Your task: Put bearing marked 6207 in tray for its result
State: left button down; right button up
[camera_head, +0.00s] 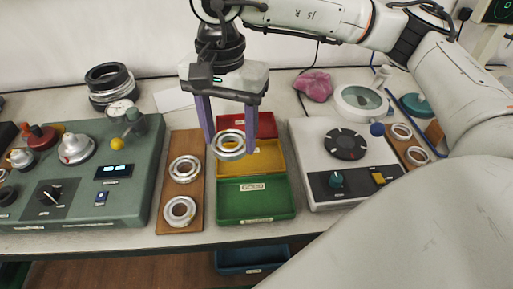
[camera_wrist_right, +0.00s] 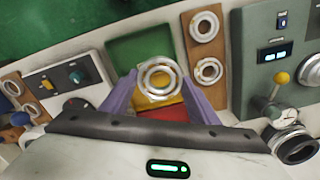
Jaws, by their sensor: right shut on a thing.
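My right gripper (camera_head: 229,144) is shut on a silver bearing ring (camera_head: 229,146) and holds it above the trays. In the right wrist view the held bearing (camera_wrist_right: 160,78) sits between the purple fingers, over the green and yellow trays. The green tray (camera_head: 257,213) is at the front, the yellow tray (camera_head: 268,172) in the middle and the red tray (camera_head: 262,124) at the back. Each looks empty where visible. The label on the green tray and any marking on the bearing are too small to read. My left gripper is not in view.
A wooden board (camera_head: 180,205) left of the trays holds two more bearings (camera_head: 184,169). A green test machine (camera_head: 100,190) stands further left. A white device with a black dial (camera_head: 346,144) is close on the right. A blue bin (camera_head: 252,259) is below the table edge.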

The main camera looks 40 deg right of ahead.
aim_at(242, 145)
jog(key=f+m+b, duration=0.1)
jog(key=m+b, duration=0.1)
jog(key=m, duration=0.3)
jog(key=s+d+f+m+b, duration=0.1)
jog(key=m+b, duration=0.1)
jog(key=m, duration=0.3)
jog(key=s+f+m+b, duration=0.1)
jog(key=m+b, duration=0.1)
jog(key=m, duration=0.3)
jog(key=shift+d+f+m+b, duration=0.15)
jog(key=shift+f+m+b, duration=0.1)
jog(key=shift+m+b, duration=0.1)
jog(key=f+m+b, duration=0.2)
jog(key=f+m, duration=0.2)
jog(key=s+f+m+b, duration=0.1)
jog(key=f+m+b, duration=0.1)
jog(key=f+m, duration=0.2)
jog(key=s+d+f+m+b, duration=0.1)
jog(key=f+m+b, duration=0.1)
jog(key=f+m, duration=0.2)
jog(key=shift+s+m, duration=0.2)
jog(key=shift+m, duration=0.45)
jog(key=shift+f, duration=0.1)
